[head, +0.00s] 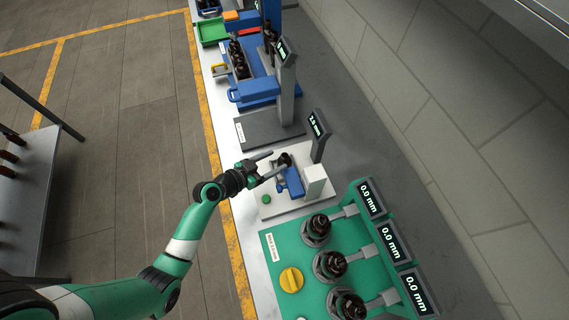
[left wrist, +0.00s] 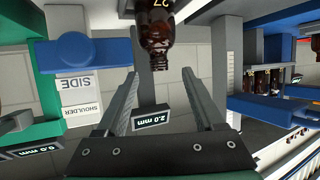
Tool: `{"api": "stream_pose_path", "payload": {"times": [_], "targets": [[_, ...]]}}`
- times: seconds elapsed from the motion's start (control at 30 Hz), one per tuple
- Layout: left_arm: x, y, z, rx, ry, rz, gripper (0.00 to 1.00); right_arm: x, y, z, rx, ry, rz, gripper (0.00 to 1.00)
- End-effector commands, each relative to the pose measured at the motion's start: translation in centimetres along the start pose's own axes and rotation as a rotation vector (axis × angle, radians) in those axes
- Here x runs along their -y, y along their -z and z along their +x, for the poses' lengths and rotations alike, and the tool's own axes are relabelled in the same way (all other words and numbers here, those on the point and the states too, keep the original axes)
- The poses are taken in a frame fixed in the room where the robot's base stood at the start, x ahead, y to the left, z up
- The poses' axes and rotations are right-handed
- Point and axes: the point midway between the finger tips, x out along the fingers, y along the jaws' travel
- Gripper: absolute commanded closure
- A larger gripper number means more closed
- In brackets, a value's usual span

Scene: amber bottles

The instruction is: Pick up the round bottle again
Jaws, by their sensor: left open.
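A dark amber round bottle (head: 285,159) stands at the white gauge station (head: 262,196), by its blue block (head: 294,187). My left gripper (head: 274,163) is open beside it, its fingers pointing at the bottle. In the left wrist view the bottle (left wrist: 155,38) appears upside down, with a label reading 27 partly cut off by the top edge. It shows beyond and between the two spread fingers of my left gripper (left wrist: 160,79), apart from both in the picture. Whether a finger touches it is not clear in the head view. My right gripper is not in view.
A small display (head: 318,123) stands behind the station; it reads 2.0 mm (left wrist: 150,119). A green fixture (head: 283,247) with several dark bottles and 0.0 mm displays is at the front. A dark scale plate (head: 261,131) and a blue rack (head: 252,91) with bottles lie further back.

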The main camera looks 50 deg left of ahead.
Motion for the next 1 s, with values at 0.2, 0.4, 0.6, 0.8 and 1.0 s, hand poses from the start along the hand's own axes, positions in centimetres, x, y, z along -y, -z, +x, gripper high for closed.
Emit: {"api": "stream_pose_path", "payload": {"times": [0.2,0.4,0.6,0.8,1.0], "targets": [[-0.2,0.4,2.9,0.000,-0.003,0.001,0.31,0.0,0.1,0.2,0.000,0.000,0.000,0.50],[-0.2,0.2,5.1,0.001,0.000,-0.001,0.31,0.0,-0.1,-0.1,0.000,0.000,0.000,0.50],[-0.2,0.3,5.1,0.000,0.000,0.000,0.31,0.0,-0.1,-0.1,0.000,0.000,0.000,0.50],[-0.2,0.3,5.0,0.000,0.000,0.000,0.67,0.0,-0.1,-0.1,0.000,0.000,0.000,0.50],[-0.2,0.3,5.0,0.000,0.000,0.000,1.00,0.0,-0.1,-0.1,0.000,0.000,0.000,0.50]]}}
